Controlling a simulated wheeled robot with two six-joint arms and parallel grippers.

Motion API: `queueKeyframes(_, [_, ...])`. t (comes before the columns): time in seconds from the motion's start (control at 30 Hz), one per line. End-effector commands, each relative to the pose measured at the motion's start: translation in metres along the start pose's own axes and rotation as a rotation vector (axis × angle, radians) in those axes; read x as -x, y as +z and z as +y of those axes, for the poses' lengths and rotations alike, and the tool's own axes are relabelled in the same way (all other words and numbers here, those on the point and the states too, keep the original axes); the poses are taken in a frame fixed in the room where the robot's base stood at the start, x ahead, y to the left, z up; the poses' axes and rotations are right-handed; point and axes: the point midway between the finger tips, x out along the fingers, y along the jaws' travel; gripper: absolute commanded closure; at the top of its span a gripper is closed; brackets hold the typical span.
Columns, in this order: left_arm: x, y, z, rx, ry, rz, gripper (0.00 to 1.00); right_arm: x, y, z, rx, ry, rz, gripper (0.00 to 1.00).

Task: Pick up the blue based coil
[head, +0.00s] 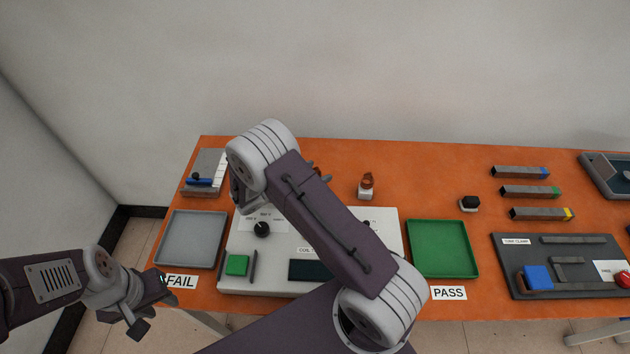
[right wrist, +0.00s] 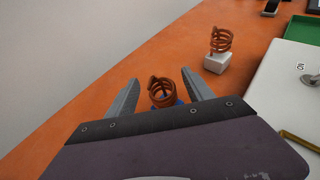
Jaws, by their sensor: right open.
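The blue based coil is a copper spiral (right wrist: 162,93) in the right wrist view, with a sliver of blue base showing below it. It stands between the two fingers of my right gripper (right wrist: 159,92), which is open with a gap on each side. Its lower part is hidden behind the gripper body. In the head view my right arm covers most of this spot; only a bit of copper shows beside the arm. My left gripper (head: 150,308) is open and empty in front of the table's left end. A second copper coil (head: 367,180) on a white base stands to the right.
A grey tray (head: 191,240) marked FAIL is left, a green tray (head: 443,248) marked PASS right. A small black-topped block (head: 469,203) and several bars stand further right. A wall rises behind the orange table.

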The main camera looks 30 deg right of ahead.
Motion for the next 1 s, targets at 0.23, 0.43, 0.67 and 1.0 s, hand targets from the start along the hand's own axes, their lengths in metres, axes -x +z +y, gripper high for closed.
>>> queueKeyframes(0.23, [0.0, 0.0, 0.0, 0.0, 0.0, 0.0, 0.64, -0.001, 0.0, 0.0, 0.0, 0.001, 0.0, 0.51])
queueKeyframes(0.43, [0.0, 0.0, 0.0, 0.0, 0.0, 0.0, 0.64, -0.001, 0.0, 0.0, 0.0, 0.001, 0.0, 1.0])
queueKeyframes(0.67, [0.0, 0.0, 0.0, 0.0, 0.0, 0.0, 0.64, -0.001, 0.0, 0.0, -0.001, 0.001, 0.0, 1.0])
queueKeyframes(1.0, [0.002, 0.0, 0.0, 0.0, 0.0, 0.0, 0.64, 0.015, 0.038, 0.001, -0.005, 0.003, 0.0, 1.0])
